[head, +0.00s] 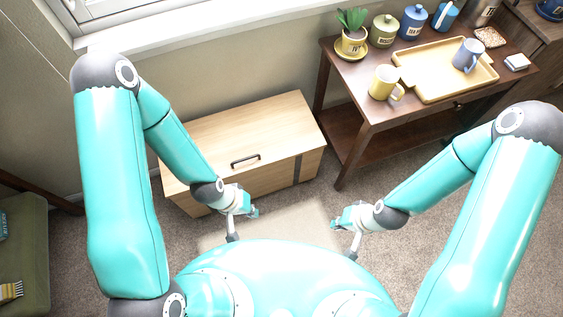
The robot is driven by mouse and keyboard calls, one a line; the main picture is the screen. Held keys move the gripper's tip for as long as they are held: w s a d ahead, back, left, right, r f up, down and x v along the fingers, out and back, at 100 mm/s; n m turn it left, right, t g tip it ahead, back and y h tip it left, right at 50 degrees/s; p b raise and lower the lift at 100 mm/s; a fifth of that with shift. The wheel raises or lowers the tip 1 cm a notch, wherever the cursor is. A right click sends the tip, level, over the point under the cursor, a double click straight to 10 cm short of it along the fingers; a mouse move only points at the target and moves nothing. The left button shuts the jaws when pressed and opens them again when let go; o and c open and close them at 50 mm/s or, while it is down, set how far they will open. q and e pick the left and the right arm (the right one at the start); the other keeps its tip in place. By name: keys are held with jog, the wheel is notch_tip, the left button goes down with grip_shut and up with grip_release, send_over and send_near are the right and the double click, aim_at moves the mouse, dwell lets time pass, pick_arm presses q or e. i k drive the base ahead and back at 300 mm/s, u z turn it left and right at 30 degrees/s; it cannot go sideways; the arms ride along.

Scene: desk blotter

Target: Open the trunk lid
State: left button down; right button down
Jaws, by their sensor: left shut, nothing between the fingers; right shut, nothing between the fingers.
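The trunk is a light wooden chest (285,176) standing against the wall below the window. Its flat lid (230,125) lies down closed on the body. A dark bar handle (245,160) sits near the lid's front edge. My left gripper (253,211) is shut and empty, in front of the trunk's front face and below the handle in the picture, apart from the handle. My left arm hides part of the trunk's left side.
A dark wooden side table (360,108) stands right of the trunk, with a yellow tray (440,92), mugs, canisters and a potted plant (352,30). A green seat (25,240) is at the far left. Carpet and a pale mat (290,222) lie in front of the trunk.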

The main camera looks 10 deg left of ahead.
aim_at(237, 141)
jog(key=u, duration=0.3)
jog(key=i, duration=0.2)
jog(key=z, duration=2.1)
jog(key=k, duration=2)
jog(key=z, duration=0.95)
jog(key=i, duration=0.1)
jog(key=u, duration=2.5)
jog(key=i, duration=1)
jog(key=z, duration=0.05)
